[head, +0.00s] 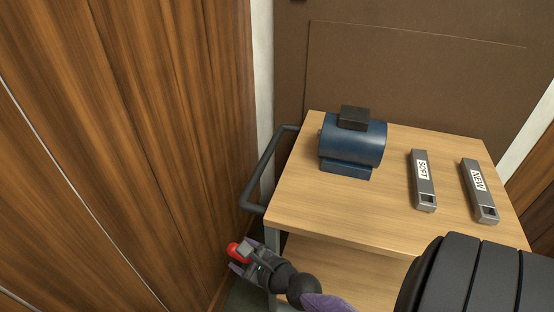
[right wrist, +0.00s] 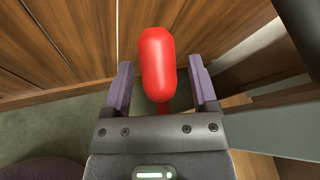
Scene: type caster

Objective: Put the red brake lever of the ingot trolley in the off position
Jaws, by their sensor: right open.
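The red brake lever (head: 236,249) shows at the lower left corner of the trolley in the head view. In the right wrist view the red lever grip (right wrist: 157,62) stands between the two purple fingers. My right gripper (head: 243,257) is open around the lever, with a gap on each side of the grip in the right wrist view (right wrist: 161,85). The trolley (head: 310,215) has a pale wood top and a grey push handle (head: 262,172) on its left side. The lever's lower end and its mount are mostly hidden. My left gripper is not in view.
A wood-panelled wall (head: 130,120) stands close on the left, leaving a narrow gap beside the lever. A brown wall (head: 420,70) stands behind.

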